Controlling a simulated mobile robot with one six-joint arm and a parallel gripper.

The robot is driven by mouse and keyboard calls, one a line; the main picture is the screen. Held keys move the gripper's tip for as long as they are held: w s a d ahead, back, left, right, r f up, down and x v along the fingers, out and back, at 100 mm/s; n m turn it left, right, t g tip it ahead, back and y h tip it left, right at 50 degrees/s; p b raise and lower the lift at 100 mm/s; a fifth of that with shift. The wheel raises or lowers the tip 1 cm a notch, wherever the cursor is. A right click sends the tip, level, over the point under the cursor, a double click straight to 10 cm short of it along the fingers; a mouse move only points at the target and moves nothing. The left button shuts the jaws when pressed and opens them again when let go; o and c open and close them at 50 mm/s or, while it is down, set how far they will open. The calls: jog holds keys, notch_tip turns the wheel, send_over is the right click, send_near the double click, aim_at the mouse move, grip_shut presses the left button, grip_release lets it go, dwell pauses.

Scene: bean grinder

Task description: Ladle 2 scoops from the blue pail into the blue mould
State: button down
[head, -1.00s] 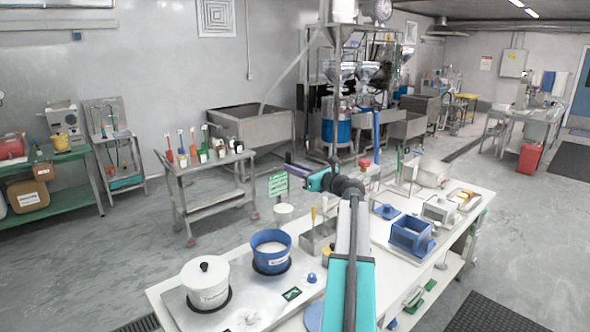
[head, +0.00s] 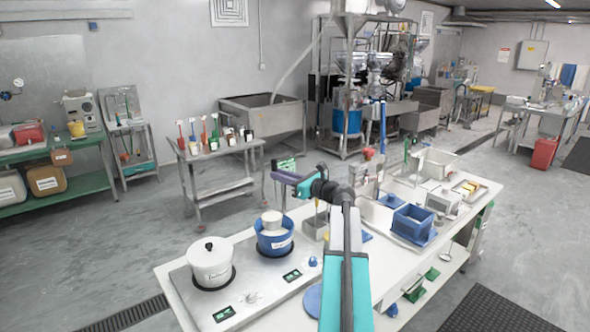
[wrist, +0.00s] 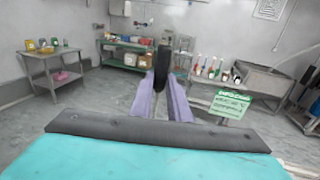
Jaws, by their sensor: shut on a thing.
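The blue pail (head: 274,243) stands on a dark round ring on the left part of the bench, with a white label on its front. My gripper (head: 285,178), with purple fingers, is above and slightly right of the pail. It is shut on the dark ladle handle (wrist: 161,68), which shows between the fingers in the wrist view. The pale ladle cup (head: 272,220) is over the pail's mouth and hides most of its inside. I cannot tell whether the cup is above or inside the rim.
A white lidded pot (head: 210,263) stands left of the pail. A green sign (wrist: 230,103) is right of my fingers in the wrist view. A small blue knob (head: 313,261) is right of the pail.

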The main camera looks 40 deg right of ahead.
jog(key=a+f+n+g+y, duration=0.2)
jog(key=a+f+n+y, duration=0.3)
jog(key=a, duration=1)
jog(key=a+f+g+y, duration=0.2)
jog(key=a+f, duration=0.4)
jog(key=a, duration=0.8)
jog(key=a+f+n+g+y, duration=0.1)
jog(key=a+f+n+y, duration=0.4)
jog(key=a, duration=1)
jog(key=s+a+f+g+b, duration=0.2)
jog(key=s+a+f+b, duration=0.1)
jog(key=a+f+b, duration=0.4)
jog(key=shift+f+m+y+b, duration=0.3)
jog(key=shift+f+b, duration=1.35)
jog(key=shift+f, duration=0.95)
jog(key=shift+a, duration=0.1)
